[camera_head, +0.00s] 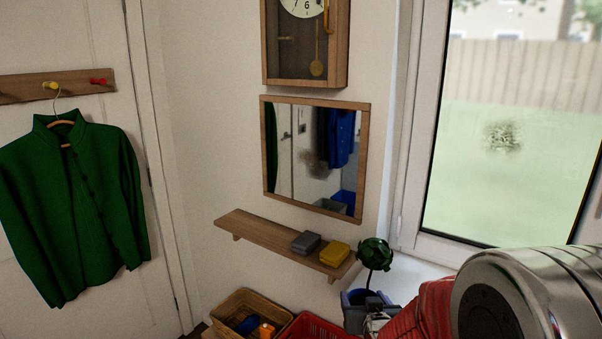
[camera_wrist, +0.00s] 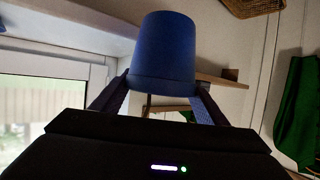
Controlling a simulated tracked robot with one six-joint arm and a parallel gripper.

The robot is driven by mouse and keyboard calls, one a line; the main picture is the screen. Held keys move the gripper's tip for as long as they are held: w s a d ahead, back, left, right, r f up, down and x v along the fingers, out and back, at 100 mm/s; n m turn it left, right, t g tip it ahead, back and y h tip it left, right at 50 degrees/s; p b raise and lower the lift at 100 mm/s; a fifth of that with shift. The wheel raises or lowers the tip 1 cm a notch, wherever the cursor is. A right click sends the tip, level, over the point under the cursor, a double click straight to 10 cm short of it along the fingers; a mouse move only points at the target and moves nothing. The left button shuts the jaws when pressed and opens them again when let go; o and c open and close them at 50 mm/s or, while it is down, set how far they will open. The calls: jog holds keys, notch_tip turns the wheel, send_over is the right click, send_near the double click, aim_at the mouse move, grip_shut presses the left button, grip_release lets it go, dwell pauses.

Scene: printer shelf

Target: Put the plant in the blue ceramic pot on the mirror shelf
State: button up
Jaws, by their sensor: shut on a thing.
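The plant, a round dark green ball of leaves on a thin stem (camera_head: 375,253), stands in a blue pot (camera_head: 353,297) just right of the mirror shelf's right end. The pot is held between the fingers of my gripper (camera_head: 372,318), partly hidden by my arm. In the wrist view, which looks upside down, the blue pot (camera_wrist: 168,50) sits between both fingers (camera_wrist: 160,98) of my gripper; the leaves are hidden there. The wooden mirror shelf (camera_head: 262,232) is on the wall below the mirror (camera_head: 313,155). Its edge also shows in the wrist view (camera_wrist: 217,78).
A grey box (camera_head: 306,242) and a yellow box (camera_head: 335,253) lie on the shelf's right half; its left half is clear. A wicker basket (camera_head: 222,309) and a red crate (camera_head: 318,326) are below. The window (camera_head: 500,140) is at right, a green coat (camera_head: 75,205) at left.

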jog(key=shift+r, duration=0.15)
jog(key=shift+s, duration=0.75)
jog(key=shift+s, duration=0.1)
